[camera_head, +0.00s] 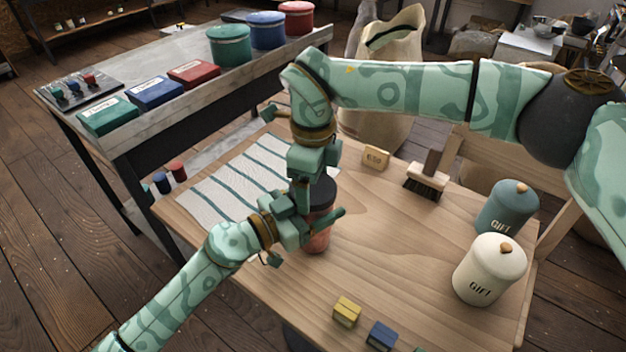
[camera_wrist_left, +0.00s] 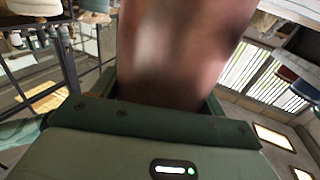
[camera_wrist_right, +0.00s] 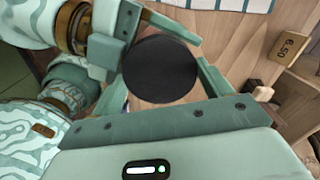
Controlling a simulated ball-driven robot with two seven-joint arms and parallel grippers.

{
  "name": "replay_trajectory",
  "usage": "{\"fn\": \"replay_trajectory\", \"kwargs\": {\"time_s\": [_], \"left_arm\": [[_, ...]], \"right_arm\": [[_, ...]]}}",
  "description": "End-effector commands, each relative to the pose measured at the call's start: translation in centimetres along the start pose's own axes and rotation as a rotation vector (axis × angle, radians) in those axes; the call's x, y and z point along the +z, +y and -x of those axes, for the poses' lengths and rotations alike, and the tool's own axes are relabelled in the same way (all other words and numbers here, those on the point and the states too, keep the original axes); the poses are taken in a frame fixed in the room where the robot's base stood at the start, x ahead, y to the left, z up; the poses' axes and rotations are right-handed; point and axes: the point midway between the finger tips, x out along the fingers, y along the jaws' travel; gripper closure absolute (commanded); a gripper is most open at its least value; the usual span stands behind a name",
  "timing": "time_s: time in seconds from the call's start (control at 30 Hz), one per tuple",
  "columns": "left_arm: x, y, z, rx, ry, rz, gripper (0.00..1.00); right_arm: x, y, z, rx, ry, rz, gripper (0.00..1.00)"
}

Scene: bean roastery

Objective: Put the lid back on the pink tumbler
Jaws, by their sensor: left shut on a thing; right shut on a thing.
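The pink tumbler (camera_head: 318,238) stands upright near the front left of the wooden table, partly hidden by my grippers. My left gripper (camera_head: 312,222) is shut around its body, and the tumbler's side (camera_wrist_left: 180,50) fills the left wrist view. A dark round lid (camera_wrist_right: 160,70) lies between the fingers of my right gripper (camera_wrist_right: 162,62) in the right wrist view. My right gripper comes from above in the head view and is shut on the lid (camera_head: 322,190). The lid is at the tumbler's top; I cannot tell whether it is seated or just above the rim.
A striped cloth (camera_head: 225,190) lies left of the tumbler. A price block (camera_head: 376,158) and a brush (camera_head: 427,180) are behind. Blue (camera_head: 507,208) and cream (camera_head: 488,270) canisters stand at the right. A yellow box (camera_head: 347,311) and a blue box (camera_head: 381,336) are in front. The table's middle is clear.

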Motion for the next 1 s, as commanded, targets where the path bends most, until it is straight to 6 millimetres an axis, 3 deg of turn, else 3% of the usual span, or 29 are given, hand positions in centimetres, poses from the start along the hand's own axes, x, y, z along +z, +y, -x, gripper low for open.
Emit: {"fn": "replay_trajectory", "kwargs": {"time_s": [0.17,0.2,0.27,0.57,1.0], "left_arm": [[0.0,0.1,0.0,0.002,0.000,-0.001,0.91],[0.0,0.1,0.0,0.002,0.000,-0.001,0.91],[0.0,0.1,0.0,0.002,0.000,-0.001,0.91],[0.0,0.1,0.0,0.002,-0.001,0.000,0.91],[0.0,0.1,0.0,0.001,-0.001,0.001,0.91]], "right_arm": [[0.0,-0.1,0.1,-0.002,-0.002,0.002,0.49],[0.0,-0.1,0.1,-0.002,-0.002,0.002,0.16],[0.0,-0.1,0.1,-0.002,-0.002,0.003,0.00],[0.0,0.0,0.2,-0.002,-0.001,0.004,0.00],[0.0,0.0,4.6,-0.001,-0.001,0.004,0.00]]}}
